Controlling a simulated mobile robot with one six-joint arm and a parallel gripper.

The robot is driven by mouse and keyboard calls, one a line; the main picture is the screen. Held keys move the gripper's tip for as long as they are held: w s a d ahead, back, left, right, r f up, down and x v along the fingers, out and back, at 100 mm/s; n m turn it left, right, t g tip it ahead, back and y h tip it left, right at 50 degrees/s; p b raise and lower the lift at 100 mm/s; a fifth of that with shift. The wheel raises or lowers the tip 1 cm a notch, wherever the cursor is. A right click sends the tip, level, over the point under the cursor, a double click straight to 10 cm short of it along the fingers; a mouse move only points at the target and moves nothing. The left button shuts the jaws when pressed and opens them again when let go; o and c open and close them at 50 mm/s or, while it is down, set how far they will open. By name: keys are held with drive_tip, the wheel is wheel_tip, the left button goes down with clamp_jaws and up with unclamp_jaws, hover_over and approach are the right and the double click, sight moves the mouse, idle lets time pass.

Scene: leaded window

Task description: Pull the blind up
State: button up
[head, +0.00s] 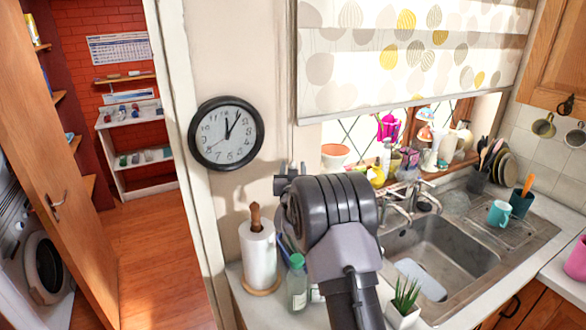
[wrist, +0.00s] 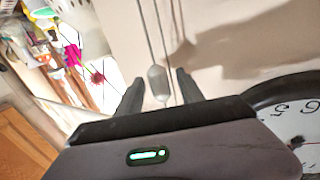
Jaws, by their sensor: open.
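The blind (head: 410,55), pale with grey and yellow leaf shapes, hangs over the upper part of the leaded window; its lower edge slopes across the panes. Thin cords (head: 291,70) run down the wall at its left side. In the wrist view, the cords (wrist: 150,35) end in a small grey pull weight (wrist: 157,82). My gripper (wrist: 160,92) is open, with one finger on each side of the pull weight; contact is not visible. In the head view my gripper (head: 290,172) is beside the window's left edge, partly hidden by my arm.
A wall clock (head: 226,133) hangs close to the left of my gripper. A paper towel roll (head: 257,254) and a bottle (head: 297,282) stand below. The sink (head: 440,265) lies right of my arm, with several items on the sill (head: 440,172).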

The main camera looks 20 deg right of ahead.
clamp_jaws()
idle(1.3)
